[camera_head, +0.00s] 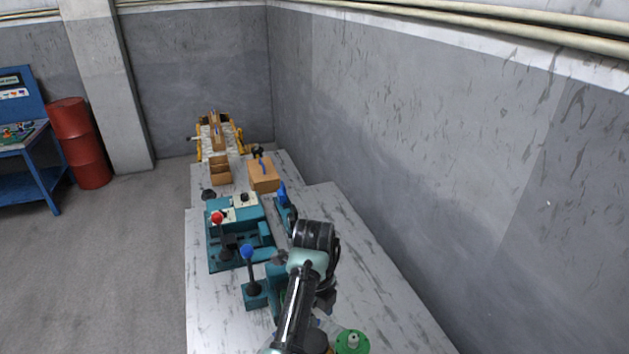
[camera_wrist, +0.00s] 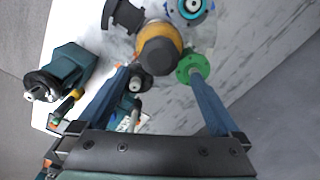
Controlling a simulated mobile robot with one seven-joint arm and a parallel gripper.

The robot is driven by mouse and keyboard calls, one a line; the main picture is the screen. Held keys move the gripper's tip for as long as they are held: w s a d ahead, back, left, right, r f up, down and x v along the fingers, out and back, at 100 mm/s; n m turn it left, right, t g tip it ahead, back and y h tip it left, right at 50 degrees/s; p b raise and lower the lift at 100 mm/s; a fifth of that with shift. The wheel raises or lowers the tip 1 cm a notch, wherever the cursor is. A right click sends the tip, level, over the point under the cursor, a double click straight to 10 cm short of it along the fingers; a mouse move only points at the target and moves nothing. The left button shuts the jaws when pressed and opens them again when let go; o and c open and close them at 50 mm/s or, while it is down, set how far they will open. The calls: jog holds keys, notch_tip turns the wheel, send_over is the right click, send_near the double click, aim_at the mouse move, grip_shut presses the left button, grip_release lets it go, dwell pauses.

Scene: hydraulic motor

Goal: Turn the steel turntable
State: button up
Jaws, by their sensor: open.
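A pale, round steel-looking surface (camera_wrist: 208,46) shows in the upper middle of the wrist view and looks like the turntable. Its rim is mostly hidden by parts, and I cannot trace it fully. On or over it are a green flange (camera_wrist: 193,67), a yellow-brown cylinder with a dark end (camera_wrist: 160,48), a blue-and-white ring (camera_wrist: 192,8) and a black part (camera_wrist: 123,15). My gripper (camera_wrist: 160,74) is open, its two blue fingers reaching forward. The right fingertip is close to the green flange; contact cannot be told. The cylinder lies between and beyond the fingertips. In the head view my arm hides most of this area.
A teal fixture with a red-knobbed lever (camera_head: 217,217) and a blue-knobbed lever (camera_head: 247,252) stand left of my arm. Cardboard boxes (camera_head: 264,175) are farther back. The grey wall bounds the bench's right side; bare bench top (camera_head: 370,270) lies right of my arm.

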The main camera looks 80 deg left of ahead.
notch_tip(320, 180, up, 6)
jog(key=p, duration=0.1)
jog(key=shift+r, duration=0.15)
dwell(0.5)
